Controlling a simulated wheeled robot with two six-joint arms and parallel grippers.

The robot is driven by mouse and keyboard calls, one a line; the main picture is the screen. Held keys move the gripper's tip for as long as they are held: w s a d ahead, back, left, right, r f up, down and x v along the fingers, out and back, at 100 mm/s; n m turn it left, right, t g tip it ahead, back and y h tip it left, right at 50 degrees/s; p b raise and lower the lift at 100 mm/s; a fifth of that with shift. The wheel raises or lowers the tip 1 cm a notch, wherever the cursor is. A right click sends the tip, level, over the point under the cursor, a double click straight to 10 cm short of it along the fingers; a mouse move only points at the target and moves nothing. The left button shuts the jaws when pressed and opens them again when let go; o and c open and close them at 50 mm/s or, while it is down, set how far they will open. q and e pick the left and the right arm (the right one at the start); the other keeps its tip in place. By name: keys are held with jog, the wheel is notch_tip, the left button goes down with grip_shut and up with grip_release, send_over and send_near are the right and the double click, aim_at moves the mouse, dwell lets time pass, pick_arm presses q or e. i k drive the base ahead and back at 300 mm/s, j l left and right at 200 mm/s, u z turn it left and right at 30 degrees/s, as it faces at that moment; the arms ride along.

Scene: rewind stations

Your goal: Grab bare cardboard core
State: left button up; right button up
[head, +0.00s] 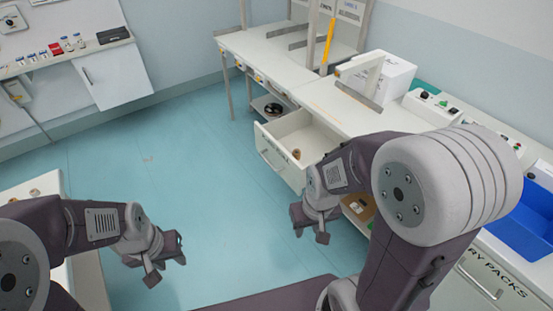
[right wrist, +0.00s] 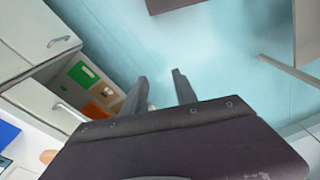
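A small brown, rounded object (head: 296,154) lies in the open drawer (head: 268,152) under the bench; it may be the bare cardboard core, but it is too small to be sure. A tan rounded piece (right wrist: 47,156) shows at the lower left of the right wrist view, partly hidden by my gripper body. My right gripper (head: 311,232) is open and empty, in front of and below the drawer; its spread fingers show in the right wrist view (right wrist: 160,92). My left gripper (head: 167,268) is open and empty over the floor at the lower left.
The long white bench (head: 325,100) carries a white box (head: 392,78) and a button panel (head: 432,106). A blue bin (head: 528,222) is at the right. A dark reel (head: 273,109) sits on a low shelf. The teal floor (head: 150,170) in the middle is clear.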

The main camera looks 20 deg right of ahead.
aim_at(296, 157)
jog(key=i+j+z, duration=0.3)
jog(key=i+z, duration=0.15)
jog(key=i, duration=0.3)
jog(key=i+j+z, duration=0.4)
jog(key=i+j, duration=0.15)
jog(key=i+j+z, duration=0.45)
jog(key=i+j, duration=0.25)
